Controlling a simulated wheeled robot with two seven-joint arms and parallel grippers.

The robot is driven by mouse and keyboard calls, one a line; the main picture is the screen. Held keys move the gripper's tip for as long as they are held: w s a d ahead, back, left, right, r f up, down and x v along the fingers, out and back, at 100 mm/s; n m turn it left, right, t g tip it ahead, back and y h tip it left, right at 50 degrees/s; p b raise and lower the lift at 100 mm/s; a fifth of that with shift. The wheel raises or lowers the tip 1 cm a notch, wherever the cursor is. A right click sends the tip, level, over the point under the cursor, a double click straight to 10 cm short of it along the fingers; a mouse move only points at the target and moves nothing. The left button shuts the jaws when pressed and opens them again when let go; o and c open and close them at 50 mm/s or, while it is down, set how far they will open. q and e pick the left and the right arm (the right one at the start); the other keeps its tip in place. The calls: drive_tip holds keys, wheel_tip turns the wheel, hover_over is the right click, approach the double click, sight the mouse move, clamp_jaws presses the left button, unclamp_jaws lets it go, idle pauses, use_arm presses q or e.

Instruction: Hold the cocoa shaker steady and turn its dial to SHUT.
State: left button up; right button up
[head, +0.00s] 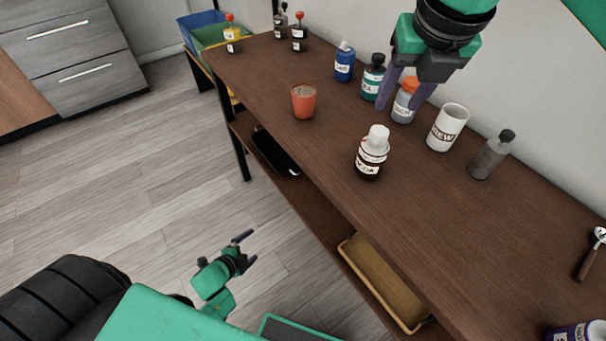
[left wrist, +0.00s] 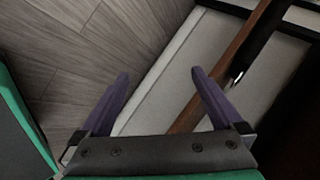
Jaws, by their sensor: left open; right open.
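The cocoa shaker (head: 371,158) stands upright on the brown counter. It has a white top and a dark body with a white label ending in "COA"; its dial setting is too small to read. My right gripper (head: 400,105) hangs open, fingers down, behind and right of the shaker, apart from it. Its fingers appear either side of an orange-capped bottle (head: 404,104); I cannot tell how near they are. My left gripper (head: 247,251) is open and empty, low over the floor left of the counter. The left wrist view shows its spread fingers (left wrist: 160,95) with nothing between.
A white mug (head: 447,128), grey bottle (head: 491,156), green bottle (head: 373,78) and blue bottle (head: 344,63) stand along the wall side. An orange cup (head: 303,100) is left of the shaker. A tray (head: 358,262) sits on the lower shelf.

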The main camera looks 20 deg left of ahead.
use_arm(q)
drive_tip(key=w+d+r+m+t+h, duration=0.1)
drive_tip(key=w+r+m+t, duration=0.15)
drive_tip(key=r, duration=0.35)
drive_tip(key=w+d+r+m+t+h, duration=0.1)
drive_tip(key=w+r+m, duration=0.3)
drive_tip(key=r, duration=0.2)
drive_tip(key=d+r+m+h, duration=0.2)
drive_tip(key=d+r+m, duration=0.1)
drive_tip(key=r+m, duration=0.2)
drive_tip(key=d+r+m+h, duration=0.2)
drive_tip(key=r+m, duration=0.4)
drive_tip(key=r, duration=0.3)
drive_tip(key=d+r+m+t+h, duration=0.1)
drive_tip(key=d+r+m+h, duration=0.2)
drive_tip(key=r, duration=0.5)
drive_tip(key=shift+d+m, duration=0.9)
drive_tip(key=shift+m, duration=0.25)
drive_tip(key=m+g+h, duration=0.2)
drive_tip(key=m+h, duration=0.1)
drive_tip(key=m, duration=0.5)
approach(362, 155)
drive_tip(key=shift+t, duration=0.25)
drive_tip(key=x, duration=1.1)
drive_tip(key=shift+d+f, duration=0.15)
drive_tip(key=shift+d, duration=0.05)
drive_tip(key=c, duration=1.5)
drive_tip(key=shift+o, duration=0.2)
